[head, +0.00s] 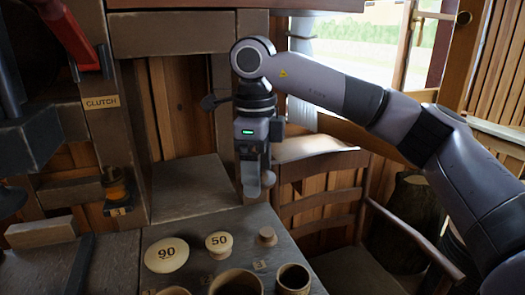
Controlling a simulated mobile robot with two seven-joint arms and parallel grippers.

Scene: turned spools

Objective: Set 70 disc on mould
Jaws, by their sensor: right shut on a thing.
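My right gripper (252,190) hangs down above the back of the dark bench top. It is shut on a pale rounded thing (267,178), mostly hidden by the fingers; no number on it can be read. A pale disc marked 90 (166,254) and a smaller one marked 50 (219,241) sit on the bench, below and left of the gripper. No disc marked 70 can be read. I cannot tell which thing is the mould. My left gripper is not in view.
A small wooden piece (267,236) stands on the bench (120,262). Round hollow wooden cups (293,278) stand at the front, cut by the picture edge. A wooden chair (318,190) is behind right. A red lever (72,35) and CLUTCH label (100,102) are at left.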

